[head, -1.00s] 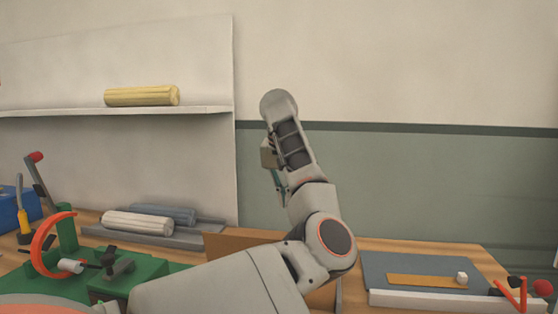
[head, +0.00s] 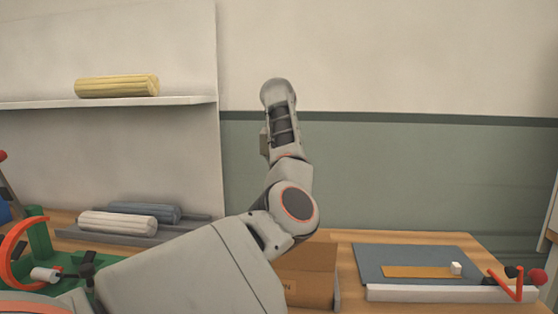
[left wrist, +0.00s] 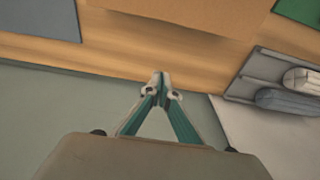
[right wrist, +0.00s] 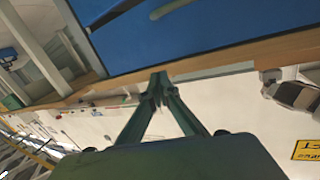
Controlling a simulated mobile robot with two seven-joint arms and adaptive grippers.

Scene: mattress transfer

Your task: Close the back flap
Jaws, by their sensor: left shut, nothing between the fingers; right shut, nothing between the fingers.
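A brown cardboard box (head: 308,262) stands on the bench in the head view, mostly hidden behind my left arm. Its upper brown panel shows right of my elbow; I cannot tell for sure which part is the back flap. In the left wrist view brown cardboard (left wrist: 200,14) lies along the top edge. My left gripper (left wrist: 160,86) is shut and empty, apart from the cardboard in that picture, over the bench's edge by the wall. In the head view it is hidden behind my forearm. My right gripper (right wrist: 158,88) is shut and empty, close to a blue object.
The blue object (right wrist: 180,30) fills the top of the right wrist view. A grey-blue mat (head: 410,262) with an orange strip lies right of the box. White and grey rolls (head: 118,223) lie left; a yellow roll (head: 117,86) rests on a shelf. A green fixture (head: 75,262) stands left.

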